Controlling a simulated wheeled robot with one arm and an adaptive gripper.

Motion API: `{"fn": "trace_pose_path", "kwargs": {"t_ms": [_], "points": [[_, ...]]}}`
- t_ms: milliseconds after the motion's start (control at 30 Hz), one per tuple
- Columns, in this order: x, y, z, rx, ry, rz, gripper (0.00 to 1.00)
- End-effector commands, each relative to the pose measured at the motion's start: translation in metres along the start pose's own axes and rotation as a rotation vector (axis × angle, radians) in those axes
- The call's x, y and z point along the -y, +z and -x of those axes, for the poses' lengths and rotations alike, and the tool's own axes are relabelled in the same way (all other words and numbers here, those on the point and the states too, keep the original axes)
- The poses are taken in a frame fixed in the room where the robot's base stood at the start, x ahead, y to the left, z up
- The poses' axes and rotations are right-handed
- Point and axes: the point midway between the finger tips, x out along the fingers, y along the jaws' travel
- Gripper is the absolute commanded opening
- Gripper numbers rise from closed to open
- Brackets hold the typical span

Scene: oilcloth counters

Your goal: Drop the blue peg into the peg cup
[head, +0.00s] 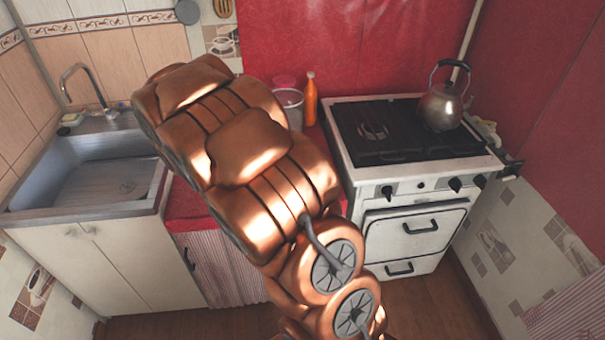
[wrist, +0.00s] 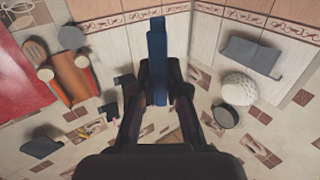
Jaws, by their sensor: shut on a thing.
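The blue peg (wrist: 157,45) shows in the wrist view as a long blue bar. My gripper (wrist: 158,82) is shut on it, with a dark finger on each side. The peg sticks out well beyond the fingertips, toward the top of the picture. In the head view my copper arm covers the middle, and neither the gripper nor the peg can be seen. I cannot make out the peg cup for certain in either view.
In the head view a sink (head: 90,180) is at left and a stove (head: 400,150) with a kettle (head: 440,106) at right. A pale container (head: 291,103) and an orange bottle (head: 310,100) stand between them. Tiled wall shows in the wrist view.

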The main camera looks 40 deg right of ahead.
Motion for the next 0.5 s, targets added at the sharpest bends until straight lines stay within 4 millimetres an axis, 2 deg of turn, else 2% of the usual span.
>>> {"fn": "trace_pose_path", "kwargs": {"t_ms": [33,267,500], "points": [[-0.023,0.021,0.001,0.0,0.026,-0.004,0.0],[-0.116,0.062,0.014,-0.002,0.115,-0.005,0.0],[-0.21,0.101,0.043,-0.002,0.204,-0.003,0.0]]}}
